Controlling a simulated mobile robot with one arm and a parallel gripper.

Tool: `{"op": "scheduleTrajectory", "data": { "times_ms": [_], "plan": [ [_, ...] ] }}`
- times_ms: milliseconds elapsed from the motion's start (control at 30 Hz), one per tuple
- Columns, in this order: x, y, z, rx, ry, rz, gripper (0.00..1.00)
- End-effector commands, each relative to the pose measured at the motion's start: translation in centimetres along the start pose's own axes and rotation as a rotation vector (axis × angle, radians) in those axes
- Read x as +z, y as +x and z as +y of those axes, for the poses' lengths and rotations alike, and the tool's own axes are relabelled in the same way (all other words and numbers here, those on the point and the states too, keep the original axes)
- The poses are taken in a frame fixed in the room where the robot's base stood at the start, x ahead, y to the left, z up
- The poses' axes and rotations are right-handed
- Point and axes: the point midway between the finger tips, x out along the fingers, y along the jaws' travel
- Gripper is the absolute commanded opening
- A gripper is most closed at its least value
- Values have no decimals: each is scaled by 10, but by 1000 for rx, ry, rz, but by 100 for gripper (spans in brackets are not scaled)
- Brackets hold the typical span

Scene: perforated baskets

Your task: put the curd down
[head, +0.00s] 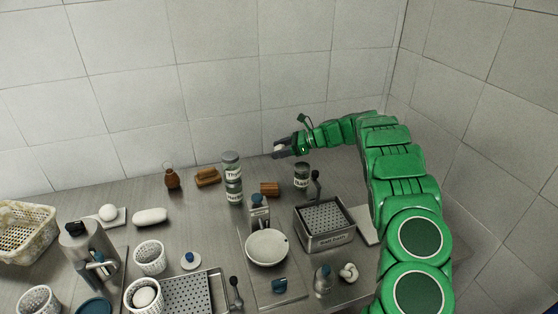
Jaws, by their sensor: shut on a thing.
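My gripper (281,151) is raised at the back of the counter, near the tiled wall, at the end of my green arm. It is shut on a small whitish thing, the curd (279,147), mostly hidden between the dark fingers. The curd appears to be held above the counter, behind the brown block and the labelled jars. Other white lumps are in view: a round one (108,212) on a small board and an oblong one (150,217) at the left, and one (144,297) in a perforated basket (134,289).
Stacked jars (232,180), a brown block (270,188) and another jar (301,176) stand below my gripper in the picture. A perforated tray (188,294) lies in front.

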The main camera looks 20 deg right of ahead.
Motion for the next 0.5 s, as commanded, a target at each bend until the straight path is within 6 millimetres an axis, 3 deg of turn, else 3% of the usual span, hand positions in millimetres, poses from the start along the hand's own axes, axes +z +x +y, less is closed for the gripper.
{"op": "scheduleTrajectory", "data": {
  "times_ms": [500],
  "plan": [
    [-27,19,-25,2,1,-3,32]
  ]
}}
